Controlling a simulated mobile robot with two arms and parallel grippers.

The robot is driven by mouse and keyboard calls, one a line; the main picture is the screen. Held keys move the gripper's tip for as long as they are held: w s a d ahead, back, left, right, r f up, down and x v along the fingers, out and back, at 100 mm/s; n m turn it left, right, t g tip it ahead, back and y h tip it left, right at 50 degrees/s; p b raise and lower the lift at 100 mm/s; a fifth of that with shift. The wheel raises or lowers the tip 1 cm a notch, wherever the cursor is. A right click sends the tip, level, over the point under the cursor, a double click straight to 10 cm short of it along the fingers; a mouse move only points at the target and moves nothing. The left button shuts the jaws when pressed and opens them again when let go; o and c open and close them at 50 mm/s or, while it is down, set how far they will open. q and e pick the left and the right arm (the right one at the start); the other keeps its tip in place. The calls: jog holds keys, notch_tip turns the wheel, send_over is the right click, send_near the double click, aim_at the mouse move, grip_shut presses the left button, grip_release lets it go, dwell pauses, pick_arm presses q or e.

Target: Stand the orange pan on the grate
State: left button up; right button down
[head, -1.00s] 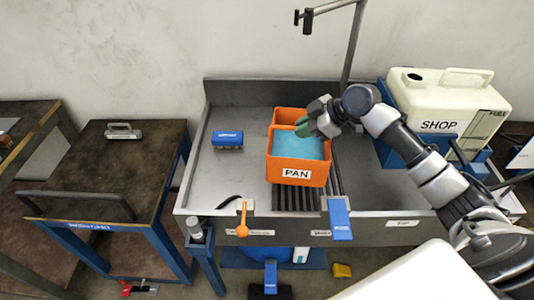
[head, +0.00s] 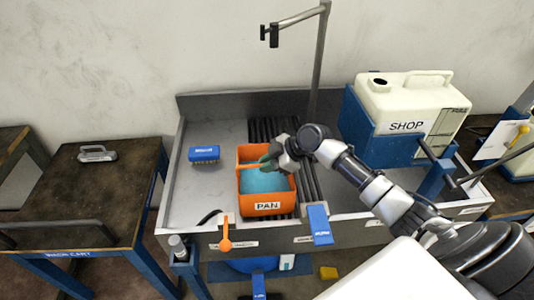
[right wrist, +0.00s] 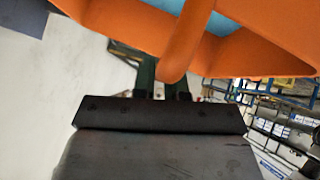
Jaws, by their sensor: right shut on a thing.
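The orange pan (head: 267,208), labelled PAN and with blue liquid (head: 264,181) inside, is upright over the left part of the dark slatted grate (head: 312,185) in the metal sink. Grate slats show behind it and to its right. I cannot tell whether its bottom touches the slats. My right gripper (head: 268,160) is shut on the pan's orange handle bar near its back. In the right wrist view the fingers (right wrist: 162,80) meet this orange bar (right wrist: 188,42), with the pan's wall above. My left gripper is not in view.
A blue brush-like block (head: 204,153) lies left of the pan in the sink. An orange lever (head: 225,240) and a blue pedal-like plate (head: 319,224) are at the front edge. A white SHOP jug (head: 412,100) stands to the right. An overhead pipe (head: 320,60) rises behind.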

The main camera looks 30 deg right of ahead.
jog(key=shift+f, duration=0.35)
jog(key=c, duration=1.2)
grip_release()
jog(key=shift+s+f, duration=0.1)
jog(key=shift+f, duration=0.05)
jog(key=shift+o, duration=0.2)
jog(key=b+v, duration=0.2)
jog(key=v, duration=1)
jog(key=shift+b, duration=0.35)
jog(key=shift+a, duration=0.1)
